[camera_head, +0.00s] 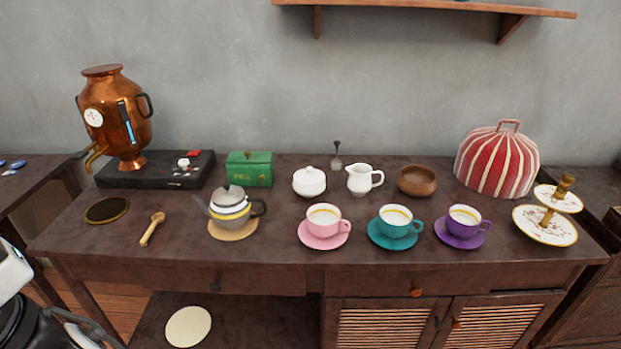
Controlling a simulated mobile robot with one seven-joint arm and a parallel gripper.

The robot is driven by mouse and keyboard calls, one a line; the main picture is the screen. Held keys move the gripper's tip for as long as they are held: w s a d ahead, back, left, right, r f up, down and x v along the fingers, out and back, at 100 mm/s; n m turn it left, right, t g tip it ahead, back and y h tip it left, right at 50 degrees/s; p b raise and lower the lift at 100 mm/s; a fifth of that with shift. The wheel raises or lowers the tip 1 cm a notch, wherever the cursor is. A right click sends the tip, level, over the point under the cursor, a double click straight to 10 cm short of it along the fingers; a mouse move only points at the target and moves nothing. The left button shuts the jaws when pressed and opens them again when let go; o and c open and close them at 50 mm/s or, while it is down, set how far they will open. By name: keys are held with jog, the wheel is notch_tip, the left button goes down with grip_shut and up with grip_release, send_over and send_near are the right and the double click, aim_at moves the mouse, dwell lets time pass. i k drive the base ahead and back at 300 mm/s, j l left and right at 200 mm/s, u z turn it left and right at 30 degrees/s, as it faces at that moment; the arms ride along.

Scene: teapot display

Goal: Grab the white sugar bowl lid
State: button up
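The white sugar bowl (309,187) stands upright near the middle of the dark wooden table, between the green box and the white milk jug. Its white lid (309,174) with a small knob sits on top of it. A white and black part of my own body shows at the lower left edge. My gripper's fingers cannot be made out in this view.
The green box (249,170) is left. Pink (324,219), teal (397,223) and purple (464,222) cups stand in front. A teapot (230,207) is front left. A wall shelf (430,10) hangs above.

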aim_at(309, 177)
jog(key=i+l+u, duration=0.1)
jog(key=i+l, duration=0.3)
jog(key=i+l+u, duration=0.15)
jog(key=i+l, duration=0.25)
jog(key=i+l+u, duration=0.1)
jog(key=i+l, duration=0.25)
jog(key=l, duration=0.3)
